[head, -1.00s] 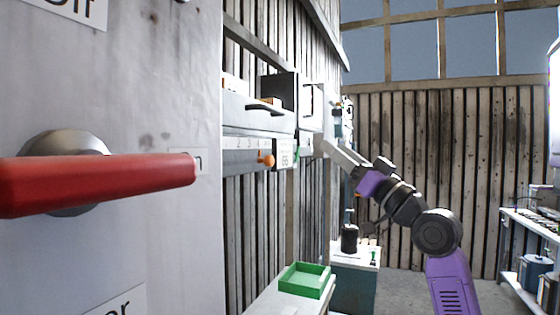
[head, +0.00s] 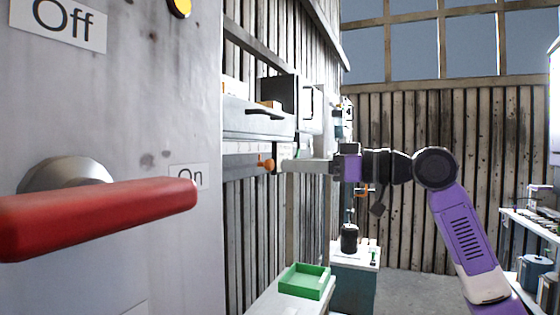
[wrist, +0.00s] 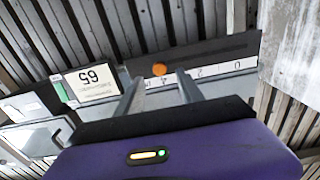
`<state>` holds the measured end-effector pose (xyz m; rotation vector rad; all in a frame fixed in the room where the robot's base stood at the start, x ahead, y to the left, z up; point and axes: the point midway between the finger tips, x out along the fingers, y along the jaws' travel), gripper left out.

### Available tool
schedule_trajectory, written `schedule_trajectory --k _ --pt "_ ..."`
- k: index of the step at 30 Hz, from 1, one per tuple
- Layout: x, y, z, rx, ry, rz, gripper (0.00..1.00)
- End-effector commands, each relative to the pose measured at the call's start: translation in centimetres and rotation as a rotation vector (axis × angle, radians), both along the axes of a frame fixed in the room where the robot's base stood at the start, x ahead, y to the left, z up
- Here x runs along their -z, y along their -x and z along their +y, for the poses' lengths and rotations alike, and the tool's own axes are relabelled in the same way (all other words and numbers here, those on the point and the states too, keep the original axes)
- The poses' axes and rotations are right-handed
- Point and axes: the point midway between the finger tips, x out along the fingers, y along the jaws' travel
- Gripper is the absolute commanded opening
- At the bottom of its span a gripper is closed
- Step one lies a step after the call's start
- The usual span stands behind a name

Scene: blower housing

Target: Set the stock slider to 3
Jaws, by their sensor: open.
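The stock slider is a dark rail (head: 240,165) under a grey shelf unit, with an orange knob (head: 269,166) near its right end. In the wrist view the scale (wrist: 215,72) appears upside down, with a 0 at the right and a 2 left of it. There the orange knob (wrist: 159,69) lies beyond the fingertips, in line with the gap between them. It appears near a digit that looks like 4, partly hidden by a finger. My gripper (head: 285,165) is open, its fingers pointing at the knob. I cannot tell whether they touch it.
A red lever handle (head: 100,215) on a grey panel (head: 150,90) fills the near left. A number card (wrist: 92,82) sits beside the slider. A green tray (head: 304,281) lies on a bench below. A shelf (head: 530,225) stands at the far right.

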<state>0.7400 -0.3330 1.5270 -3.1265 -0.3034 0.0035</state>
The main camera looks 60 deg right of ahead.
Motion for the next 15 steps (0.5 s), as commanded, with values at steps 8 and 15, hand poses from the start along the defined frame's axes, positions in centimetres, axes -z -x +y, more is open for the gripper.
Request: schedule_trajectory --k 8,15 --pt "-0.2 -3.7 0.7 0.0 -0.001 -0.001 0.45" --pt "-0.1 -4.5 0.8 0.001 0.0 -0.002 0.45"
